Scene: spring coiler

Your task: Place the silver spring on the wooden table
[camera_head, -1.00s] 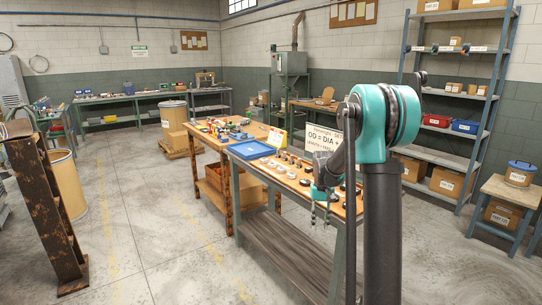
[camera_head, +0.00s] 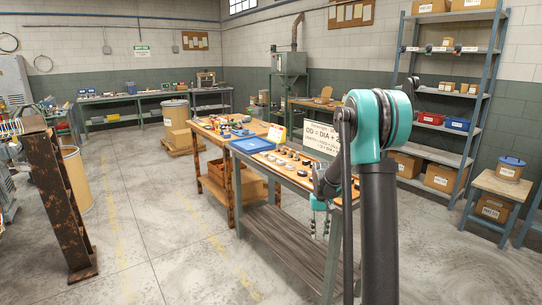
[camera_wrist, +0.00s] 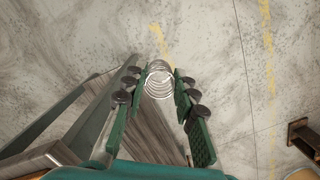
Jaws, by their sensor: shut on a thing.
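My gripper (camera_head: 320,222) hangs pointing down beside the near long side of a workbench, its fingertips below the bench top. In the wrist view my gripper (camera_wrist: 160,82) has its green, dark-padded fingers shut on the silver spring (camera_wrist: 160,80), a pale wire coil seen along its axis with grey floor behind it. In the head view the spring is too small to make out. A table with a brown wooden top and rust-brown legs (camera_head: 231,175) stands further back and left, behind the workbench. Which table the task means cannot be told.
The workbench (camera_head: 333,240) has grey legs and a lower shelf. A blue tray (camera_head: 255,145) and several small parts lie on top, with a white sign (camera_head: 320,138) behind. A rusty column (camera_head: 60,200) stands left. The floor between is clear.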

